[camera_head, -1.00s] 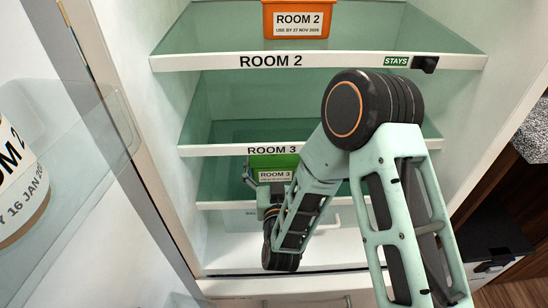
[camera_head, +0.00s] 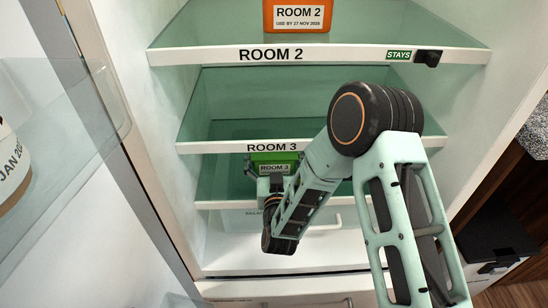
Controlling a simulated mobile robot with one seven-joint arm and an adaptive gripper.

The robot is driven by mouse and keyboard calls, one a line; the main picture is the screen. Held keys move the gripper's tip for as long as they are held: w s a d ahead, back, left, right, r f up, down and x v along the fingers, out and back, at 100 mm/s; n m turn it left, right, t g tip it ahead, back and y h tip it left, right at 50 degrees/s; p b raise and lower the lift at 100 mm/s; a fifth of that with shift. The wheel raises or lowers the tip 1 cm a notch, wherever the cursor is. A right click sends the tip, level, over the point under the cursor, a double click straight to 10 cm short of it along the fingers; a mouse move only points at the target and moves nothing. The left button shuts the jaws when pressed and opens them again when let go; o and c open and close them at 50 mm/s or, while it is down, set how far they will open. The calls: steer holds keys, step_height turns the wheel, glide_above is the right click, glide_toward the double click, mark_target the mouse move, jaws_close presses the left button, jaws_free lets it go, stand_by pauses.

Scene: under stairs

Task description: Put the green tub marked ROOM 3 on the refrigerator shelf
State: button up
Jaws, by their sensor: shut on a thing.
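The green tub (camera_head: 284,157) marked ROOM 3 shows in the head view inside the open refrigerator. It appears upright, label facing me, just below the front edge of the ROOM 3 shelf (camera_head: 215,148). My gripper (camera_head: 272,184) is shut on the tub from the near side. Its fingers are small and partly hidden by the tub and my arm. I cannot tell whether the tub touches a shelf or hangs free in front of it.
An orange ROOM 2 tub (camera_head: 297,14) stands on the ROOM 2 shelf (camera_head: 350,55), whose edge has a green STAYS tag (camera_head: 398,54) and a black clip (camera_head: 428,58). A white container (camera_head: 12,170) sits in the door bin at left. The visible ROOM 3 shelf surface looks empty.

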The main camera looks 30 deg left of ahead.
steer(key=shift+f, duration=0.15)
steer(key=shift+f, duration=0.15)
steer(key=o, duration=1.7)
steer(key=shift+c, duration=0.2)
steer(key=shift+s+d, duration=0.1)
steer(key=shift+s, duration=0.2)
steer(key=p+v, duration=0.1)
steer(key=v, duration=1)
steer(key=shift+s+d+p, duration=0.15)
steer(key=shift+s+p, duration=0.05)
steer(key=shift+p, duration=0.15)
